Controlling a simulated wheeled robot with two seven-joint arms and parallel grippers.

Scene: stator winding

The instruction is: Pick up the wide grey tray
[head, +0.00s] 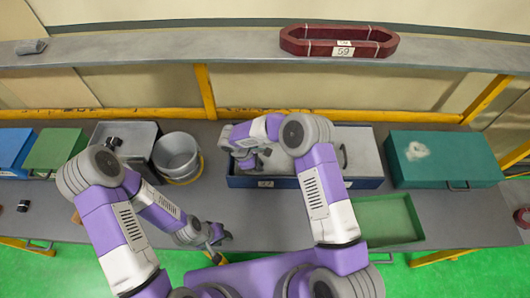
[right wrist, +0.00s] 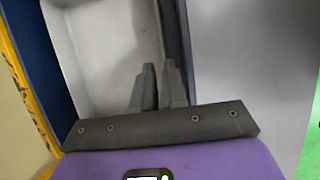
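The wide grey tray (head: 358,145) lies inside a long blue box (head: 362,184) at the middle back of the bench. Its pale inside and a side wall also show in the right wrist view (right wrist: 105,55). My right gripper (head: 258,160) is over the left part of the tray, partly hidden by my arm. In the right wrist view its two fingers (right wrist: 159,78) are close together, right at the tray's side wall. I cannot tell whether the wall is clamped between them. My left gripper (head: 217,246) is low over the front of the bench, away from the tray; its finger gap is unclear.
A green lidded box (head: 442,158) stands right of the blue box and an open green tray (head: 388,218) in front. A grey bucket (head: 177,155) and a grey bin (head: 140,133) are on the left. A red frame (head: 338,41) lies on the shelf above.

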